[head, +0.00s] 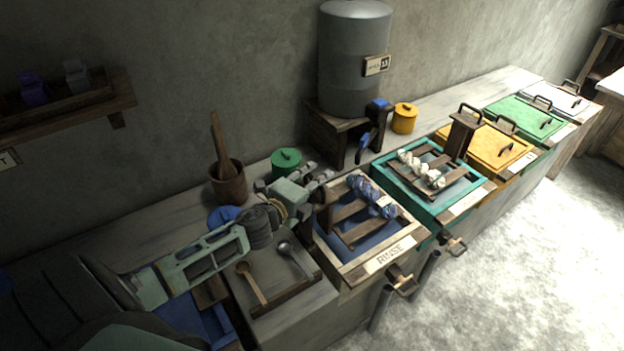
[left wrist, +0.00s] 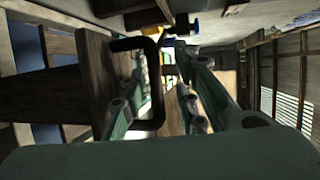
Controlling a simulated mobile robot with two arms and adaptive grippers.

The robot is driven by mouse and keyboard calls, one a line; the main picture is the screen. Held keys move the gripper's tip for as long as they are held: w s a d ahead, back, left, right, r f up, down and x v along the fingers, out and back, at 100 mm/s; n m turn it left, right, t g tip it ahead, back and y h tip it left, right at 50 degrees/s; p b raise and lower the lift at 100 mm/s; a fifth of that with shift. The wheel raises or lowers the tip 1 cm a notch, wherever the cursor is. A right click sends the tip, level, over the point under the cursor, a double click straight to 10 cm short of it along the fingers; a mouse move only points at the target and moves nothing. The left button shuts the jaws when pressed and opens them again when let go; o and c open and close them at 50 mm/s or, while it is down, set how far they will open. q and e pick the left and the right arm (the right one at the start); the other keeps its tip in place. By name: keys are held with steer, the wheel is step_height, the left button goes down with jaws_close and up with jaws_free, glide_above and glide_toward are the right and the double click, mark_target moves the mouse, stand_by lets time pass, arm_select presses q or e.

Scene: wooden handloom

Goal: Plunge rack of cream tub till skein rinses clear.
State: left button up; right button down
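The cream-framed tub (head: 348,279) marked RINSE stands near the middle of the head view, with bluish water inside. Its wooden rack (head: 361,231) sits in the tub, and a blue skein (head: 372,196) lies across its far side. My left gripper (head: 322,182) is at the tub's left back edge, by the rack's post (head: 327,216). In the left wrist view a dark bracket handle (left wrist: 154,85) stands between the two fingers of my left gripper (left wrist: 167,75). The fingers look apart, with a gap beside the bar. My right gripper is not in view.
A teal tub (head: 437,211) with a white skein stands to the right, then lidded orange (head: 487,147) and green (head: 526,118) tubs. A grey barrel (head: 352,60) stands behind. A mortar (head: 229,186) and a spoon tray (head: 285,299) are left of the rinse tub.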

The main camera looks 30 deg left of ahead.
arm_select(q)
steer(key=s+r, duration=0.2)
steer(key=s, duration=1)
steer(key=shift+w+r, duration=0.1)
stand_by(0.9)
